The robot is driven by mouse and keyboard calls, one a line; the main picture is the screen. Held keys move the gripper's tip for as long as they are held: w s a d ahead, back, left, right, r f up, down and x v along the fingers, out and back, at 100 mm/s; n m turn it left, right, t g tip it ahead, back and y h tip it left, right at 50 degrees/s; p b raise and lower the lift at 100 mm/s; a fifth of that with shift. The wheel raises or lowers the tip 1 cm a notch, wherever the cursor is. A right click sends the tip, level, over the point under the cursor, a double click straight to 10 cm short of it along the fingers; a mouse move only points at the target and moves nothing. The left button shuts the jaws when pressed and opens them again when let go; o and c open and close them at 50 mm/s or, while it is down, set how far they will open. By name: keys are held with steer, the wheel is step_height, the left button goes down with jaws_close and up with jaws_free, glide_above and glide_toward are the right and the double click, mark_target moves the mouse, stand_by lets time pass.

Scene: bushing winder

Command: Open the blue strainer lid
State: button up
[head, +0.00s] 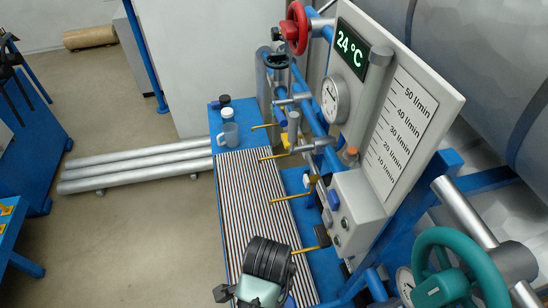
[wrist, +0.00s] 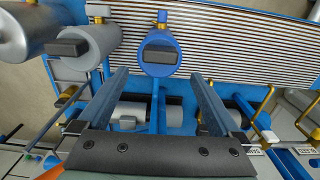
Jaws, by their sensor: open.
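In the wrist view, a round blue lid (wrist: 159,42) with a dark rectangular handle (wrist: 161,63) faces me, at the upper middle; I take it to be the strainer lid. It looks closed on its blue body. My gripper (wrist: 159,79) is open and empty. Its two fingers point towards the lid, one to either side of it in the picture, and I see no contact. In the head view, my wrist (head: 264,283) is at the bottom middle; I cannot make out the lid there.
In the wrist view, a grey cylinder (wrist: 98,42) with a dark handle stands left of the lid, and a striped grating (wrist: 225,45) lies behind. The head view shows a red handwheel (head: 297,28), teal handwheel (head: 440,262), yellow levers (head: 290,197) and a bottle (head: 229,131).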

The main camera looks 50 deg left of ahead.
step_height(320, 180, down, 10)
steer(key=shift+w+r+p, duration=0.1)
steer(key=shift+p, duration=0.2)
jaws_close()
stand_by(0.5)
